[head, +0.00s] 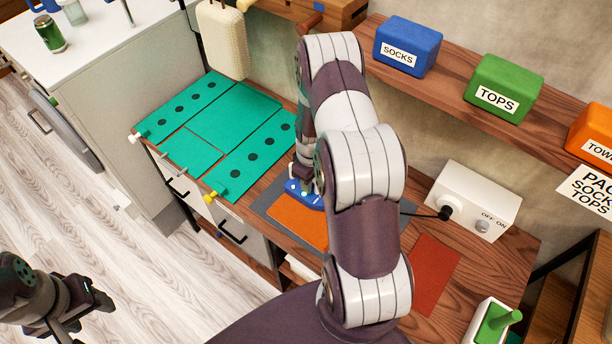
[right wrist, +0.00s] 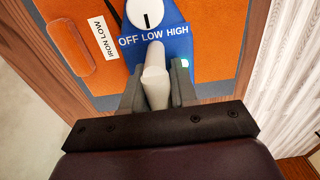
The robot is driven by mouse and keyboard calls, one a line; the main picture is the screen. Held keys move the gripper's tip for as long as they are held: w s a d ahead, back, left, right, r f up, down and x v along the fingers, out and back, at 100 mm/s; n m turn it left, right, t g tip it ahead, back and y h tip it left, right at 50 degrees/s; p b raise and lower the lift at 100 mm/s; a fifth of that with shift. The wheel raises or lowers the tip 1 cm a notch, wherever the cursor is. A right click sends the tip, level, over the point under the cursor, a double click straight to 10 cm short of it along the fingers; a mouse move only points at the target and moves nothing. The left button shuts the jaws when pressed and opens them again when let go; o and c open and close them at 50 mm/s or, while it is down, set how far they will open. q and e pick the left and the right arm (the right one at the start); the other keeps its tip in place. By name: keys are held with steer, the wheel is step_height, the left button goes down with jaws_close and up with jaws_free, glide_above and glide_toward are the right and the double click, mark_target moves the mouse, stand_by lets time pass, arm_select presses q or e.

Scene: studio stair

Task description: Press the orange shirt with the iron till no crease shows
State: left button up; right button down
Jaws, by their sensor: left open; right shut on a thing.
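The orange shirt (head: 297,222) lies flat on a grey pad (head: 262,209) on the wooden worktop. A raised, rounded orange strip, like a crease, shows on it at left in the right wrist view (right wrist: 70,44). A white tag reading IRON LOW lies beside the strip. My right gripper (head: 304,182) is shut on the handle of the blue iron (head: 303,196), which is over the shirt. My arm hides part of the shirt. My left gripper (head: 97,305) is open and empty, over the floor.
A green folding board (head: 210,128) lies left of the pad. A white OFF/ON box (head: 478,200) with a black plug stands at right. A red-orange panel (head: 436,274) lies before it. Blue SOCKS (head: 407,46) and green TOPS (head: 503,88) bins stand on the shelf.

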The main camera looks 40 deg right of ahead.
steer(key=shift+s+d+r, duration=0.1)
steer(key=shift+s+d, duration=0.1)
steer(key=shift+s, duration=0.5)
steer(key=shift+s+d+p, duration=0.25)
steer(key=shift+s, duration=0.65)
steer(key=shift+s+d+p, duration=0.3)
steer(key=shift+s, duration=0.65)
steer(key=shift+s+d+p, duration=0.25)
steer(key=shift+s, duration=0.65)
step_height(320, 180, up, 5)
steer(key=p, duration=0.4)
steer(key=shift+w, duration=0.1)
